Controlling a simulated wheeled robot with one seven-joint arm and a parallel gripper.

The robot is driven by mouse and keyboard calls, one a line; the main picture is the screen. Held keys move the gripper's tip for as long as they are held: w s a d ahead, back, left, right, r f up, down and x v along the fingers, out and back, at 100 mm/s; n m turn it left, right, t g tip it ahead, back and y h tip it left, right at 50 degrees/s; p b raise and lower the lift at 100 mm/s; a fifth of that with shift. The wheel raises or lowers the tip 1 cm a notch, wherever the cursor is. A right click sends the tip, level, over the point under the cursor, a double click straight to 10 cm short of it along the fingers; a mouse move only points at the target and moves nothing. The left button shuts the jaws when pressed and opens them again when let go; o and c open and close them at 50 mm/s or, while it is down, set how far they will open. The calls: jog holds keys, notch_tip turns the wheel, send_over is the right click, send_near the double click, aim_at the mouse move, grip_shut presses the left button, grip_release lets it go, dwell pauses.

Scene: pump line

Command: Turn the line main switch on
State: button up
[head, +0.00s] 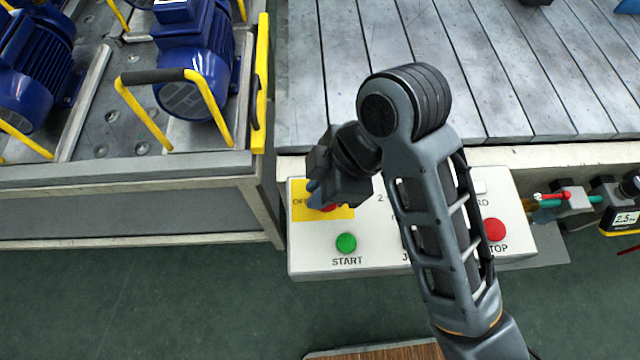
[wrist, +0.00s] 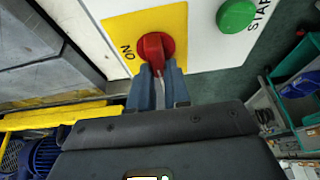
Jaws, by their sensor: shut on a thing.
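The line main switch is a red rotary knob (wrist: 155,48) on a yellow plate (head: 345,213) at the control panel's left end. My gripper (wrist: 160,84) is shut on the knob's grip, one finger each side. An "ON" label shows left of the knob in the wrist view. "OFF" shows at the plate's left edge in the head view. In the wrist view the grip runs roughly up and down, toward my fingers rather than toward "ON". In the head view my gripper and wrist hide most of the knob.
The white panel (head: 305,262) also carries a green START button (head: 346,243) and a red STOP button (head: 495,230); my arm covers its middle. Blue pumps (head: 190,80) in a yellow-handled bin stand left. A slatted conveyor (head: 540,80) lies behind. Tools (head: 572,199) hang right.

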grip_shut()
jog(key=shift+m+p, duration=0.3)
jog(key=m+p, duration=0.1)
jog(key=p, duration=0.1)
jog(key=m+t+p, duration=0.1)
jog(key=m, duration=0.1)
jog(key=shift+r+m+p, duration=0.25)
jog(key=shift+m+p, duration=0.05)
jog(key=shift+p, duration=0.1)
jog(key=m+p, duration=0.1)
jog(key=p, duration=0.1)
jog(key=m+t+h+p, duration=0.1)
jog(key=m+p, duration=0.1)
jog(key=shift+w+d+m+t, duration=0.1)
jog(key=shift+w+m+t, duration=0.1)
jog(key=shift+m+t, duration=0.1)
jog(key=m+p, duration=0.2)
jog(key=shift+w+d+f+m+t+h, duration=0.1)
jog(key=shift+m+t+h, duration=0.2)
jog(key=shift+t+h, duration=0.1)
jog(key=m, duration=0.1)
jog(key=m+h, duration=0.1)
jog(key=m, duration=0.1)
jog(key=shift+w+d+f+m+t+p, duration=0.1)
jog(key=shift+f+m+t+p, duration=0.05)
jog(key=shift+m+t+p, duration=0.15)
jog(key=shift+d+m+h, duration=0.2)
jog(key=shift+m+h, duration=0.6)
jog(key=shift+m, duration=1.1)
